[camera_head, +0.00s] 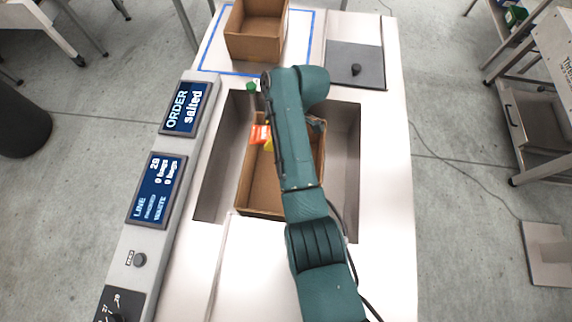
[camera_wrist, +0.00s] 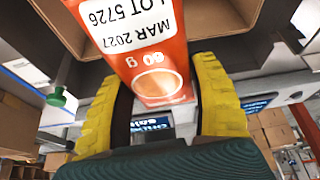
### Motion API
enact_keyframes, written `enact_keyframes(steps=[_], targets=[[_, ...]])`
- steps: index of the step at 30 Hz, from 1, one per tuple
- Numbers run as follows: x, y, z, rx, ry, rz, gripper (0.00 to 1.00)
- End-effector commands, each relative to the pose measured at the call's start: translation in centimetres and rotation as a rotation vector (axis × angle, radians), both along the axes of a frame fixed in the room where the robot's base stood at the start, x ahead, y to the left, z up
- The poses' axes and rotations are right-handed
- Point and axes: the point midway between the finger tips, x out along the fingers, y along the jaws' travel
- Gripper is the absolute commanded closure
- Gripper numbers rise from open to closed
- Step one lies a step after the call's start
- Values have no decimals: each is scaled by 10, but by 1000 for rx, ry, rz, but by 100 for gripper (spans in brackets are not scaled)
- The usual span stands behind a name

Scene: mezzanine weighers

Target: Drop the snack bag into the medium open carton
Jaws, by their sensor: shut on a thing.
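The snack bag (camera_head: 260,134) is orange-red and shows over the far left part of an open brown carton (camera_head: 262,208) in the counter recess. In the wrist view the bag (camera_wrist: 150,50) has a white label reading "LOT 5726 MAR 2027". My gripper (camera_wrist: 158,75) is shut on the bag, with a yellow finger on each side; in the head view my arm mostly hides it. A brown carton wall (camera_wrist: 225,12) shows behind the bag. A second open carton (camera_head: 256,42) stands inside the blue outline. I cannot tell which carton is the medium one, or the bag's exact height.
Two screens stand left of the recess; the order screen (camera_head: 182,108) reads "ORDER salted" and the line screen (camera_head: 157,190) shows counts. A dark lid with a knob (camera_head: 356,68) lies at the far right. A green knob (camera_head: 251,87) stands near the recess's far edge.

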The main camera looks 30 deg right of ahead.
Motion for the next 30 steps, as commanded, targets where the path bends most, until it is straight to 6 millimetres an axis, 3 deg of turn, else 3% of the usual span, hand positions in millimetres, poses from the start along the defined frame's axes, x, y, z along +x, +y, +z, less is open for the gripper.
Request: enact_keyframes(steps=[1,11,21,30], targets=[[1,0,-25,-1,-2,0,74],[0,0,-45,-1,-2,-1,74],[0,0,-91,-1,-2,0,74],[0,0,-93,-1,-2,0,74]])
